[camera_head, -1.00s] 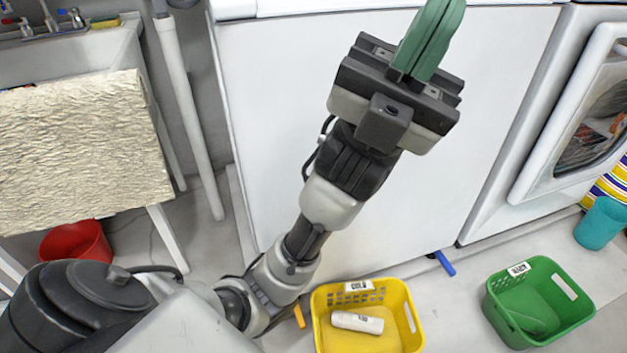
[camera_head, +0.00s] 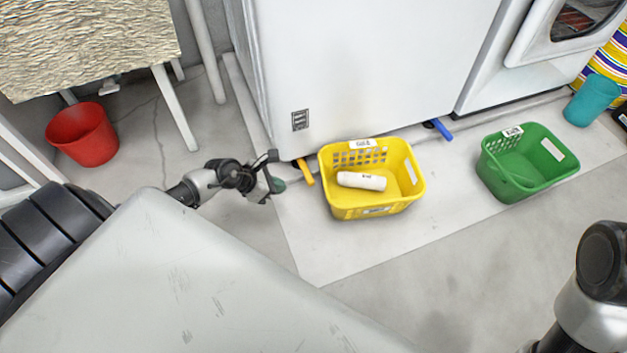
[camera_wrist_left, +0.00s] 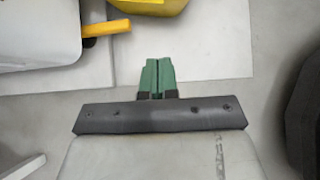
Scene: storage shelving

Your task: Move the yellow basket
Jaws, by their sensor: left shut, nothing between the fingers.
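The yellow basket (camera_head: 372,207) stands upright on the pale floor mat in front of the white appliance. A white cylindrical bottle (camera_head: 361,181) lies inside it. My left gripper (camera_head: 278,186) is low, to the left of the basket and apart from it. In the left wrist view its green fingertips (camera_wrist_left: 158,76) are together with nothing between them. A part of the yellow basket (camera_wrist_left: 150,6) shows at the top edge of that view. Part of my right arm shows at the lower right in the head view, but its gripper is not seen.
A yellow-orange foot (camera_head: 305,171) and a blue foot (camera_head: 438,129) stick out under the white appliance (camera_head: 360,70). A green basket (camera_head: 528,165) stands to the right, with a teal cup (camera_head: 593,101) beyond. A red bucket (camera_head: 82,134) stands left. Floor before the yellow basket is clear.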

